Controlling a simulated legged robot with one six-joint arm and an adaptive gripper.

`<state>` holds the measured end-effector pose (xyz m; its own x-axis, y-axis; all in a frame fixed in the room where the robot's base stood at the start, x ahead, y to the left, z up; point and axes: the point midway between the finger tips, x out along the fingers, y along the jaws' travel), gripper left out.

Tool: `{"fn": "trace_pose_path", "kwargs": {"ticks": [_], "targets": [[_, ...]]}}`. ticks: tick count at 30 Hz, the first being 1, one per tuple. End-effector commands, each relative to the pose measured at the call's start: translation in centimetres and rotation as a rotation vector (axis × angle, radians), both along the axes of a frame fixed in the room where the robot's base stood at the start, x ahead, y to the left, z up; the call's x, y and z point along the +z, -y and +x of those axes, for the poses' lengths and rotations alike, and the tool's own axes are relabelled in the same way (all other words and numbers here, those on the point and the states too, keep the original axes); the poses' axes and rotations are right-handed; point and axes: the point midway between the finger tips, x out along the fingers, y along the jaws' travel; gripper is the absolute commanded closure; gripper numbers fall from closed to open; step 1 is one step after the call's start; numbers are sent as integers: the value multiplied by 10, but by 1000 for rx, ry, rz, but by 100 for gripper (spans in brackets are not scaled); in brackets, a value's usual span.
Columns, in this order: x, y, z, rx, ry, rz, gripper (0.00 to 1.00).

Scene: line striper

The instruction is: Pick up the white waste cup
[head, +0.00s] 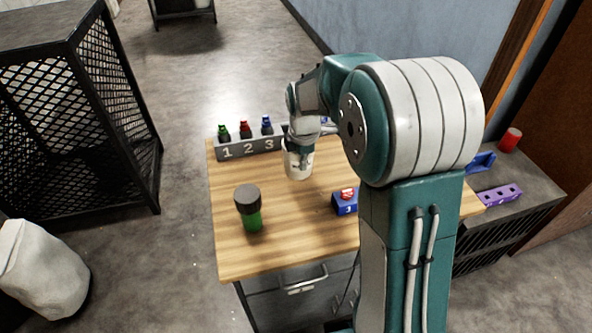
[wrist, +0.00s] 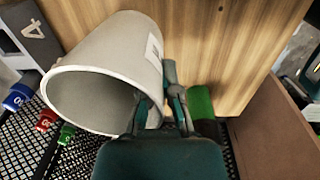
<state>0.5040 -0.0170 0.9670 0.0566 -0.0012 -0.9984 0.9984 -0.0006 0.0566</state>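The white waste cup (head: 298,163) is at the back of the wooden table, in front of the numbered grey rack. In the wrist view the white cup (wrist: 105,70) is large, with its open mouth facing the camera and a pale label on its side. My gripper (head: 303,146) is at the cup's rim. In the wrist view my gripper (wrist: 162,98) has one finger at the cup's mouth and the other outside its wall. I cannot tell whether the fingers press on the wall, or whether the cup's base touches the table.
A grey numbered rack (head: 250,147) holds green, red and blue bottles just behind the cup. A green jar with a dark lid (head: 249,208) and a blue block with a red top (head: 346,201) stand nearer. The table's left front (head: 231,252) is clear.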

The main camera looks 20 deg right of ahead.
Motion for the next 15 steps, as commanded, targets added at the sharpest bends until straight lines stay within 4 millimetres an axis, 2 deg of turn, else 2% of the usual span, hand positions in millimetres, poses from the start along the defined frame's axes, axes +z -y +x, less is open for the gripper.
{"fn": "trace_pose_path", "kwargs": {"ticks": [8,15], "targets": [[45,33,-16,-3,4,0,100],[62,73,-36,-5,1,0,100]]}}
